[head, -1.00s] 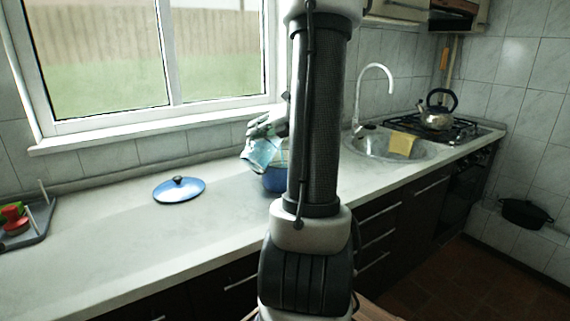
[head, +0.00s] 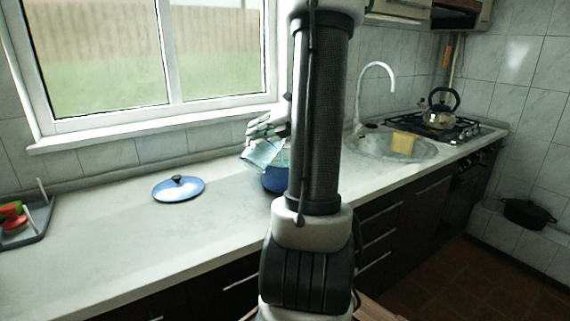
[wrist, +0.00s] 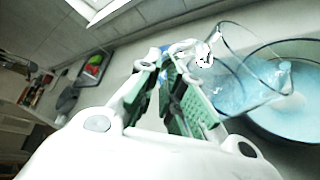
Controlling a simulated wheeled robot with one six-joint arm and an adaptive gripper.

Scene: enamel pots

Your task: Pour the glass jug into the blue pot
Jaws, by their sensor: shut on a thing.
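The glass jug (head: 262,154) is clear and holds pale blue liquid. My gripper (head: 266,128) is shut on it and holds it tilted at the blue pot (head: 275,181). In the wrist view the jug (wrist: 238,84) leans right, its mouth over the near rim of the pot. The pot (wrist: 262,133) holds similar pale blue liquid at a wide, open top. My gripper's fingers also show in the wrist view (wrist: 176,75). In the head view my arm hides the right side of the pot.
A blue lid (head: 178,188) with a dark knob lies on the counter (head: 110,235) left of the pot. A grey rack (head: 30,222) stands at far left. The sink (head: 375,148) with a yellow cloth (head: 403,142) and a kettle (head: 440,108) on the stove are to the right.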

